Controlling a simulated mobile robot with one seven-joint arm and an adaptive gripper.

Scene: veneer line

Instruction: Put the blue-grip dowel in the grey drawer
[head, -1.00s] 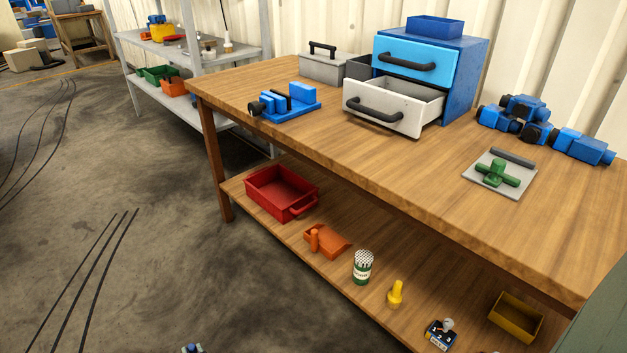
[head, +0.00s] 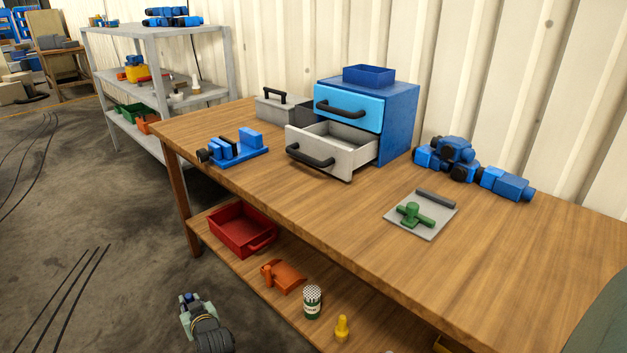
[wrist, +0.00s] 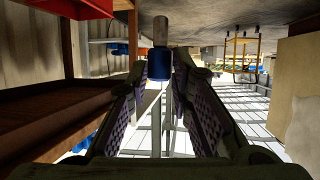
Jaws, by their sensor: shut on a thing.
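The grey drawer (head: 312,161) is pulled out of the blue cabinet (head: 399,122) on the workbench, below a light-blue drawer front (head: 347,107). Its visible inside looks empty. My gripper (head: 187,302) is low at the bottom left in the head view, in front of the bench and below its top, well away from the drawer. In the wrist view my gripper (wrist: 160,68) is shut on the blue-grip dowel (wrist: 158,60), with the fingers at its blue band. The dowel's pale end sticks out beyond the fingertips.
The workbench top (head: 330,215) is clear in front of the drawer. A blue fixture (head: 236,149) stands left of it and a grey plate with a green part (head: 420,216) right. A red bin (head: 242,228) and an orange scoop (head: 284,277) are on the lower shelf.

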